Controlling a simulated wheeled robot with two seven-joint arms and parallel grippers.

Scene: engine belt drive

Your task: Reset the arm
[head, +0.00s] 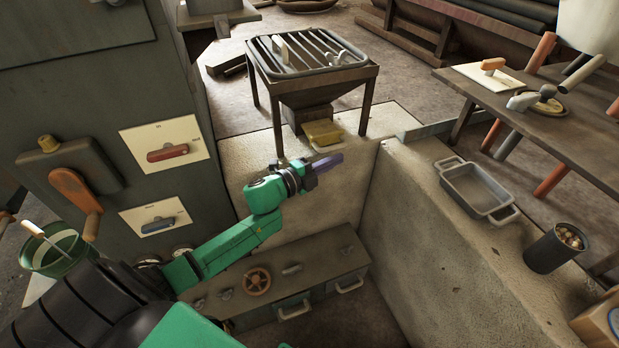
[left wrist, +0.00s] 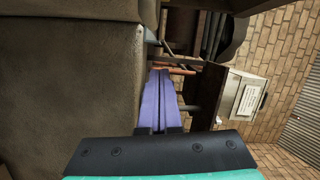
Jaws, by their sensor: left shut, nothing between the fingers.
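My left arm is green and reaches in from the lower left in the head view. Its left gripper (head: 327,162) has purple fingers, which are shut together with nothing between them. It is in the air in front of the pale block wall, below the grated stand. In the left wrist view the two purple fingers (left wrist: 156,100) lie side by side, pointing away from the camera, with a large grey-brown surface to their left. My right gripper does not show in either view.
A grey cabinet (head: 60,95) with a red handle (head: 168,153) and a blue handle (head: 158,225) stands at left. A grated stand (head: 315,75) is behind the gripper. A low box with a valve wheel (head: 257,281) lies below. A grey pan (head: 474,187) and dark cup (head: 545,254) sit on the right ledge.

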